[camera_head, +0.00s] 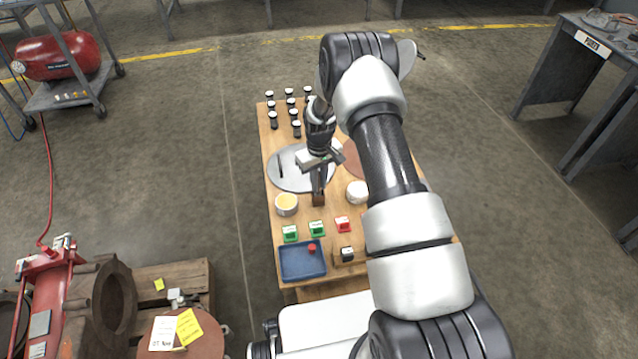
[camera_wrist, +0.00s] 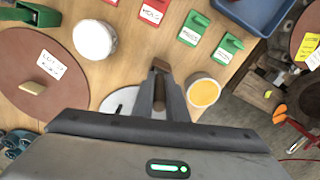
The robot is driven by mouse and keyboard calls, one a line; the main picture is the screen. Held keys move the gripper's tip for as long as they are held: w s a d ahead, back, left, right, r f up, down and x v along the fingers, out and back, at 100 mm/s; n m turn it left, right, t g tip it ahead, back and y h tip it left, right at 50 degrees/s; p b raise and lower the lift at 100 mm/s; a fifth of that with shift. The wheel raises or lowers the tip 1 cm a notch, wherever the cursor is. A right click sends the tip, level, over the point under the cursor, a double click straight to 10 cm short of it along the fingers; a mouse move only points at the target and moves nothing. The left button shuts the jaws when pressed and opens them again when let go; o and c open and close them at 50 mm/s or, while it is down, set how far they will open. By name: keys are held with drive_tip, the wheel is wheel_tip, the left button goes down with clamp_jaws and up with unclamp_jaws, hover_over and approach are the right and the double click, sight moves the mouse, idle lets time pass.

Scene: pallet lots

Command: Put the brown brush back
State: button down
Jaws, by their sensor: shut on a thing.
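The brown brush (camera_head: 318,200) is a small dark brown piece at the tips of my gripper (camera_head: 318,180), over the wooden table between two white pots. In the wrist view the brush (camera_wrist: 161,66) sticks out past the fingers of my gripper (camera_wrist: 160,98), which are shut on it. I cannot tell whether its lower end touches the table. One pot (camera_head: 286,204) has a yellow top and stands left of the brush; the white pot (camera_head: 357,192) stands to its right. Most of the brush's handle is hidden between the fingers.
Green and red labelled blocks (camera_head: 343,224) stand in a row on the table's near part. A blue tray (camera_head: 303,270) holds a small red piece. A grey disc (camera_head: 289,181) and a brown disc (camera_wrist: 28,73) lie farther back. Several black-and-white bottles (camera_head: 296,130) stand at the far end.

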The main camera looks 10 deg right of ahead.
drive_tip(key=shift+f, duration=0.15)
drive_tip(key=c, duration=1.7)
unclamp_jaws()
drive_tip(key=shift+c, duration=0.2)
